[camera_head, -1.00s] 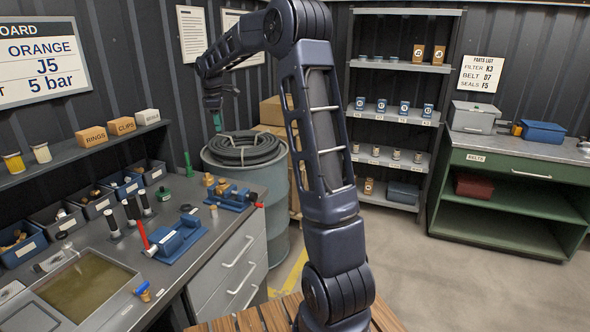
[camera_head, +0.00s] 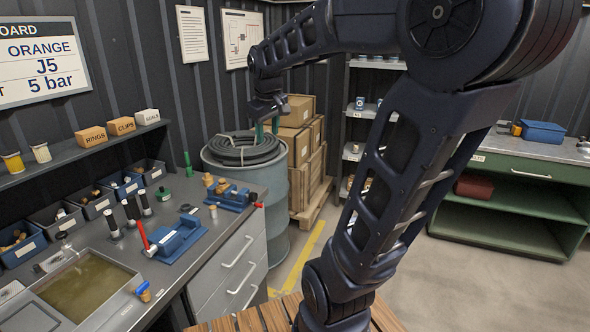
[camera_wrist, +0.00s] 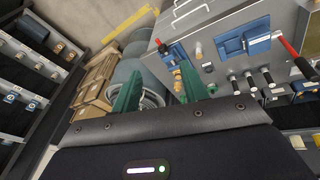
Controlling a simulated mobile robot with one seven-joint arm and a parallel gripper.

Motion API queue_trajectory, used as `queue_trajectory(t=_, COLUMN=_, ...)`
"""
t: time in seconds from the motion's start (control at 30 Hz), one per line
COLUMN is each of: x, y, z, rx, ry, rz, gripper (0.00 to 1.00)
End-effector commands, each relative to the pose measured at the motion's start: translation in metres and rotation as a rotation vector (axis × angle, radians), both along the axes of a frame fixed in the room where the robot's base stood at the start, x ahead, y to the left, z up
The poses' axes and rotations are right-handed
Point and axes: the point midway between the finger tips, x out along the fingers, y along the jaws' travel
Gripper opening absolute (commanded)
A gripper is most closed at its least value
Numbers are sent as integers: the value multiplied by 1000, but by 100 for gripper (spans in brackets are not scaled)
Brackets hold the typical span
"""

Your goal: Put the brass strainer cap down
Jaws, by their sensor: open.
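My gripper (camera_head: 268,125) hangs at the end of the raised arm, near the hose drum and in front of the wooden crates in the head view. In the wrist view its two green fingers (camera_wrist: 160,76) stand wide apart, and I see no cap held between them. Small brass pieces (camera_head: 221,186) stand on the grey workbench (camera_head: 222,232) beside a blue fixture (camera_head: 236,198). Brass also shows there in the wrist view (camera_wrist: 178,73), beyond the right finger. I cannot tell which piece, if any, is the strainer cap.
A drum (camera_head: 270,190) with a coiled black hose (camera_head: 243,150) stands behind the bench. Wooden crates (camera_head: 304,150) are stacked beside it. A red-handled blue vise (camera_head: 178,240), a wash basin (camera_head: 85,287) and several bins crowd the bench. Floor at right is clear.

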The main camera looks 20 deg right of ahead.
Motion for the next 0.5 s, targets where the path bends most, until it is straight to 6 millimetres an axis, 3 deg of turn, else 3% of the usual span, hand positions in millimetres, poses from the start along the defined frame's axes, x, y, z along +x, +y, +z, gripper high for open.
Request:
queue_trajectory(t=0.1, x=-39, y=-9, z=-11, rx=42, ry=-29, rz=-95, gripper=44)
queue_trajectory(t=0.3, x=-96, y=-20, z=-36, rx=122, ry=-70, rz=-253, gripper=44)
queue_trajectory(t=0.5, x=-131, y=-26, z=-58, rx=183, ry=-96, rz=-360, gripper=44)
